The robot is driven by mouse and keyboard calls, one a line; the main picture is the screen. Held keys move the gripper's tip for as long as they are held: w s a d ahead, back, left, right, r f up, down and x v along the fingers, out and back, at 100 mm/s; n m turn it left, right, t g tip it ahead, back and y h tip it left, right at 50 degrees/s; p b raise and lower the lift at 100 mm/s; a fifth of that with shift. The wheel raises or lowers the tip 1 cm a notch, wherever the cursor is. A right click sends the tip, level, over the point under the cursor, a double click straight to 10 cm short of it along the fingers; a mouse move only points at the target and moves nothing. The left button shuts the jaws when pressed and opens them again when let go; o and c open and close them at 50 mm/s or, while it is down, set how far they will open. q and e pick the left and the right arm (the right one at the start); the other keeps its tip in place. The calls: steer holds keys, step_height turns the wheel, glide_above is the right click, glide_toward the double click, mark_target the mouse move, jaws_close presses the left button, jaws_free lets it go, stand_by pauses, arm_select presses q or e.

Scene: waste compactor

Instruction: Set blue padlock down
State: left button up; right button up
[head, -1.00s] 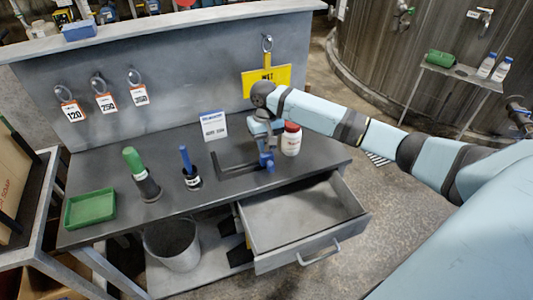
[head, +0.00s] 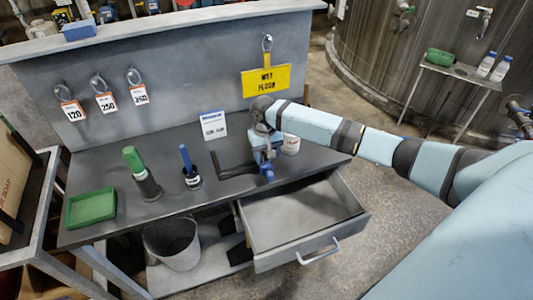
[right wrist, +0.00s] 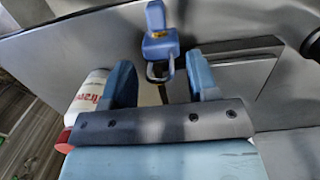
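The blue padlock (right wrist: 160,45) shows in the right wrist view with a small yellow mark and a dark shackle toward my gripper. It lies beyond and between the fingertips, with gaps on both sides. In the head view, the padlock (head: 267,173) is a small blue shape at the bench's front edge, just below my right gripper (head: 264,156). My right gripper also shows in the right wrist view (right wrist: 161,80), its two blue fingers spread and empty. I cannot tell exactly how the padlock rests on the grey bench (head: 115,170). My left gripper is out of view.
A white bottle (head: 291,146) stands right beside my right gripper, partly hidden. A small white sign (head: 213,125) stands behind. A black L-shaped strip (head: 235,171) is left of the gripper. The open drawer (head: 305,215) juts out below. A green tray (head: 91,207) sits at left.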

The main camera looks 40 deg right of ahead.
step_height(320, 180, up, 12)
steer(key=w+b, duration=0.1)
steer(key=shift+w+d, duration=0.15)
steer(key=shift+w, duration=0.05)
stand_by(0.3)
stand_by(0.5)
